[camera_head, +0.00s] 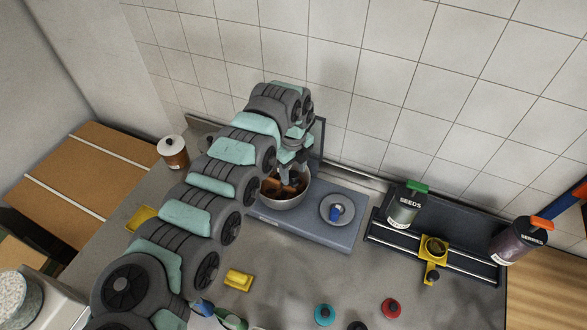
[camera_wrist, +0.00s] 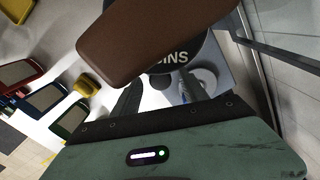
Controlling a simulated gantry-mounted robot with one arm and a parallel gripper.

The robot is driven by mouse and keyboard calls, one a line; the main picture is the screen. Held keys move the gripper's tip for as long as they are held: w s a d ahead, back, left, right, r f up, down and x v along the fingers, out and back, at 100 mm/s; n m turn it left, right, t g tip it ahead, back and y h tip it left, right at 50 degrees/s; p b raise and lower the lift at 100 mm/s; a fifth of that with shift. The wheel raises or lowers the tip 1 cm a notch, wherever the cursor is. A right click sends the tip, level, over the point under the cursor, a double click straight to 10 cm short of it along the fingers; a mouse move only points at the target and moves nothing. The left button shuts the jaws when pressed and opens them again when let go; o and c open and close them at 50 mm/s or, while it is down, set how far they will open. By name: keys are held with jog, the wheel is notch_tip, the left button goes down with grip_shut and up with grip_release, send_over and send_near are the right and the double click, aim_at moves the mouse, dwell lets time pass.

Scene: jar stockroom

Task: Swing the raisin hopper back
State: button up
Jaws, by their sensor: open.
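The raisin hopper shows in the wrist view as a dark jar (camera_wrist: 190,52) with white letters ending in "INS". A thick brown handle (camera_wrist: 150,40) lies across it, close to the camera. In the head view a brown piece (camera_head: 270,187), probably the same handle, shows above the grey bowl (camera_head: 284,203), and my arm hides most of the hopper. My gripper (camera_head: 292,172) points down over the bowl. In the wrist view my gripper (camera_wrist: 160,96) has its two dark fingers apart, near the hopper; I cannot tell whether they touch it.
The bowl stands on a blue-grey platform (camera_head: 300,232) beside a small plate (camera_head: 338,208) holding a blue item. To the right are a SEEDS hopper (camera_head: 404,207), a yellow slider (camera_head: 434,250) on rails and a BERRIES hopper (camera_head: 518,240). A white-lidded jar (camera_head: 173,153) stands left; the tiled wall is close behind.

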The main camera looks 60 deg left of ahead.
jog(key=shift+f, duration=0.3)
grip_shut()
dwell(0.4)
dwell(0.9)
